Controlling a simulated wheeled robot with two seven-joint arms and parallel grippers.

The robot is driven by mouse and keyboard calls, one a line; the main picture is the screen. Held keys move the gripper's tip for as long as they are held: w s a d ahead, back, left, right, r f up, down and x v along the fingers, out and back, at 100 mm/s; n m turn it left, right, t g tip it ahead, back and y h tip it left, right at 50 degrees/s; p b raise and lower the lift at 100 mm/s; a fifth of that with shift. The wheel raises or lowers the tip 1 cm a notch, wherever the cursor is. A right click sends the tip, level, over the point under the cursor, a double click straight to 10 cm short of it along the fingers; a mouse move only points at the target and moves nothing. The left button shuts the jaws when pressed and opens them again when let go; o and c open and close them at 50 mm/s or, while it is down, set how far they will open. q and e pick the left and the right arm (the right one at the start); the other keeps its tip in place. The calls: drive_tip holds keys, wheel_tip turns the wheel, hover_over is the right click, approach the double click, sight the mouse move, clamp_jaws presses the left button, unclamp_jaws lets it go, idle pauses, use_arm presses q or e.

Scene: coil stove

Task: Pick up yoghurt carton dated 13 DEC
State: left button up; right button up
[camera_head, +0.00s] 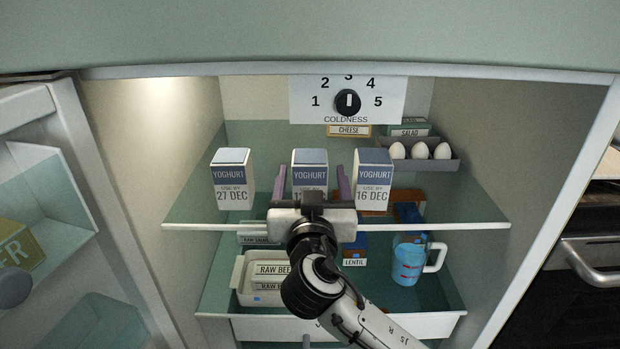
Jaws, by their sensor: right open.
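Three white and blue yoghurt cartons stand upright in a row on the upper glass shelf of the open fridge. The left carton (232,180) reads 27 DEC and the right carton (373,181) reads 16 DEC. The middle carton (310,172) shows the word YOGHURT, but its date is hidden behind my gripper. My right gripper (311,185) is open, with one purple-grey finger on each side of the middle carton. I cannot tell whether the fingers touch it. My left gripper is not in view.
An egg tray (436,164) with white eggs stands right of the cartons, with a cheese box (348,130) behind. Below are a raw beef container (272,269) and a blue jug (408,264). The fridge door (45,170) is open at left.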

drive_tip(key=shift+w+a+f, duration=0.1)
drive_tip(key=shift+w+f, duration=0.05)
drive_tip(key=shift+w, duration=0.95)
drive_tip(key=shift+w+f, duration=0.15)
drive_tip(key=shift+w, duration=1)
drive_tip(key=shift+w+a+f, duration=0.1)
drive_tip(key=shift+w+f, duration=0.05)
drive_tip(key=shift+w, duration=0.95)
drive_tip(key=c, duration=1.2)
drive_tip(key=shift+r, duration=0.1)
drive_tip(key=shift+c, duration=1.1)
drive_tip(key=shift+r, duration=0.1)
